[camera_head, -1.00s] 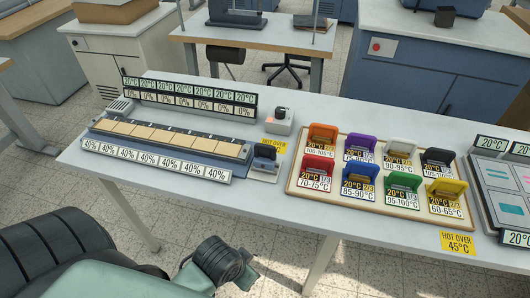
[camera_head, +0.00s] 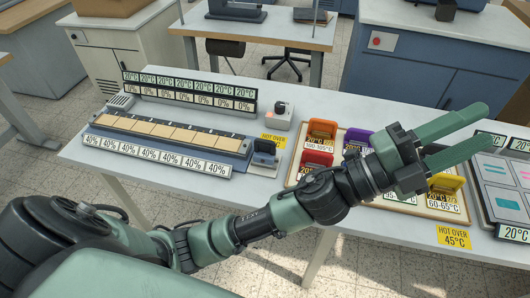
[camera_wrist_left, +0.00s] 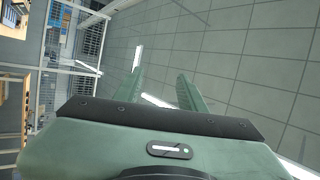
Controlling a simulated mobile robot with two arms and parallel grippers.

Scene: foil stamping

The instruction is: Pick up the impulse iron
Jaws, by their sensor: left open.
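My left gripper (camera_head: 482,124) is open and empty, its two green fingers pointing right above the right part of the table; it also shows open in the left wrist view (camera_wrist_left: 161,72). No label names the impulse iron, so I cannot tell which item it is. A board (camera_head: 293,181) carries several coloured holders, including an orange one (camera_head: 321,129), a red one (camera_head: 316,160) and a yellow one (camera_head: 447,182). My left arm and gripper hide others. A small dark blue block (camera_head: 264,147) sits at the right end of a long segmented strip (camera_head: 165,133). My right gripper is not in view.
A white box (camera_head: 280,115) with a small knob stands behind the block. Rows of percent and temperature displays (camera_head: 190,92) line the strip. A dark-framed panel (camera_head: 505,192) lies at the table's right. Bare white tabletop (camera_head: 262,193) shows at the front.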

